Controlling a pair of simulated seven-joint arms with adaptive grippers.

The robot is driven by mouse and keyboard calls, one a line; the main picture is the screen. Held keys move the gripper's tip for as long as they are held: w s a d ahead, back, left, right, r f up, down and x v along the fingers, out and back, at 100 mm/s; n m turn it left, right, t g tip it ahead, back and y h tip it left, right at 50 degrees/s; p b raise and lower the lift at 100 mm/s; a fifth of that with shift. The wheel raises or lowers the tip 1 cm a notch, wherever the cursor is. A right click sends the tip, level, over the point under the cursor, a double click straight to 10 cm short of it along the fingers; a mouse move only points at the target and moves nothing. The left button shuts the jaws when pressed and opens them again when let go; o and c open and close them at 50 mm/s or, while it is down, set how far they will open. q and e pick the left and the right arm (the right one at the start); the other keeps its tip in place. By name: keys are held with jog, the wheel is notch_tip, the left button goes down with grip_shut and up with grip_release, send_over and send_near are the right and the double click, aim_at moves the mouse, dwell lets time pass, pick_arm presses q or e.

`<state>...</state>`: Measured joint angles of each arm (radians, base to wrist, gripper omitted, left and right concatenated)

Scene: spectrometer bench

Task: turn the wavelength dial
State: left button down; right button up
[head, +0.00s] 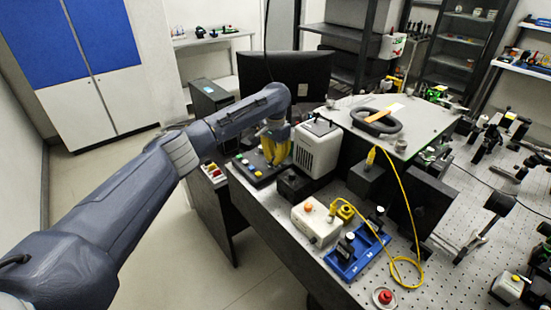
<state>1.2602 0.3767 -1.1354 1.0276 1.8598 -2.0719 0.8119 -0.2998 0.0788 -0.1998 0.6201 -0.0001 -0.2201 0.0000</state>
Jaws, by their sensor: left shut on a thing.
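My left gripper (275,158) reaches in from the left and points down at a dark control box (258,176) with several coloured buttons on its top. Its yellow fingers are shut at the right part of this box, on what appears to be the wavelength dial. The dial itself is hidden behind the fingers, so its setting cannot be read. My right gripper is not in view.
A white instrument box (317,148) stands close to the right of the gripper. A dark monitor (285,70) is behind it. A beige box with an orange knob (316,223) and a blue tray (357,254) sit nearer on the perforated bench (450,270).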

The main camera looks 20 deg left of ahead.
pick_arm(q)
jog(key=c, duration=1.2)
grip_release()
notch_tip(320, 180, up, 12)
